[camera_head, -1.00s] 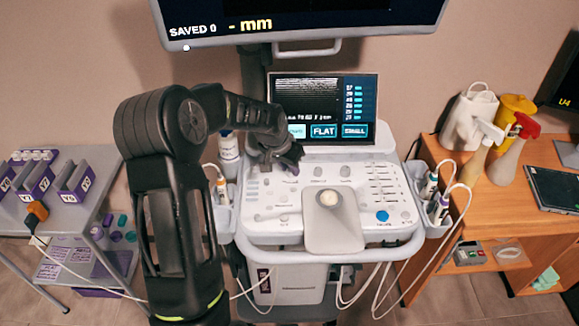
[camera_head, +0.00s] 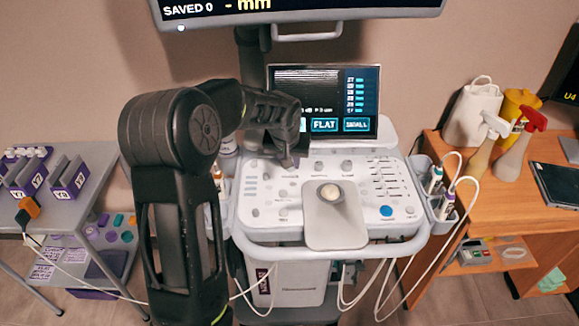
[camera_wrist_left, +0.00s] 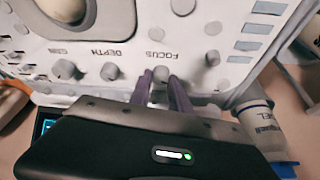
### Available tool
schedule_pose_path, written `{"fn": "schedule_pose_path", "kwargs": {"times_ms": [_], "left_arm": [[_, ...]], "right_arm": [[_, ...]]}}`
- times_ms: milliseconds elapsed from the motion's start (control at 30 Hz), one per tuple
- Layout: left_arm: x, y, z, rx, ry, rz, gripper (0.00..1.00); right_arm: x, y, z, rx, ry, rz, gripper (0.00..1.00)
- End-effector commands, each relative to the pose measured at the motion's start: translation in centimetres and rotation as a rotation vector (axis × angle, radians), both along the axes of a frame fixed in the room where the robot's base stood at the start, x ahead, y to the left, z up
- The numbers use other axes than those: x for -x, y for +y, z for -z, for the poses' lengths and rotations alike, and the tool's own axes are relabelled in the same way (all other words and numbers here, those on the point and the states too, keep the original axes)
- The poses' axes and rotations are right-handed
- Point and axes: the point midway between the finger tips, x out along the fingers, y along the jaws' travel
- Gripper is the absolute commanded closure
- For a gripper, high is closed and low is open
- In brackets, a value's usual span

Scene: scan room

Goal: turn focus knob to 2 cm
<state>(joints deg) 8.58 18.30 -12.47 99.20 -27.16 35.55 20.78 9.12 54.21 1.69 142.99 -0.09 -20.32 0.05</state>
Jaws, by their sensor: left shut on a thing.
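The ultrasound console (camera_head: 262,222) stands in front of me with a row of knobs at its back edge. In the left wrist view, the focus knob (camera_wrist_left: 160,76) sits under the "FOCUS" label, between the two purple fingers of my left gripper (camera_wrist_left: 162,92). The gripper is shut on it. In the head view, my left gripper (camera_head: 290,163) reaches down to the panel's back left, and the focus knob is mostly hidden by it. The console screen (camera_head: 310,85) is lit; its small value text is unreadable. My right gripper is not in view.
The depth knob (camera_wrist_left: 109,71) and gain knob (camera_wrist_left: 63,69) stand beside the focus knob. A gel bottle (camera_wrist_left: 262,125) is close to the left gripper. A large monitor (camera_head: 300,10) hangs above. Side tables with boxes and spray bottles (camera_head: 515,140) flank the console.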

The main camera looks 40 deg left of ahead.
Motion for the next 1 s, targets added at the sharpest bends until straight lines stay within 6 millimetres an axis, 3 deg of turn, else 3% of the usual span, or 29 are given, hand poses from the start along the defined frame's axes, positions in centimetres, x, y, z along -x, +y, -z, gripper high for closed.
{"fn": "schedule_pose_path", "kwargs": {"times_ms": [200,733,767,1000], "left_arm": [[-0.09,-0.11,0.18,0.000,-0.001,-0.109,1.00],[-0.06,-0.06,-0.04,0.001,-0.001,-0.157,1.00],[-0.06,-0.06,-0.04,0.001,-0.001,-0.157,0.76],[-0.04,-0.07,-0.03,0.001,-0.001,-0.157,0.56]], "right_arm": [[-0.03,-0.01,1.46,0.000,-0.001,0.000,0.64],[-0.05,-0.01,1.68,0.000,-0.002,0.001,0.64],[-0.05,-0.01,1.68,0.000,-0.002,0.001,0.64],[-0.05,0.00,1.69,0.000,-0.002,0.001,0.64]]}}
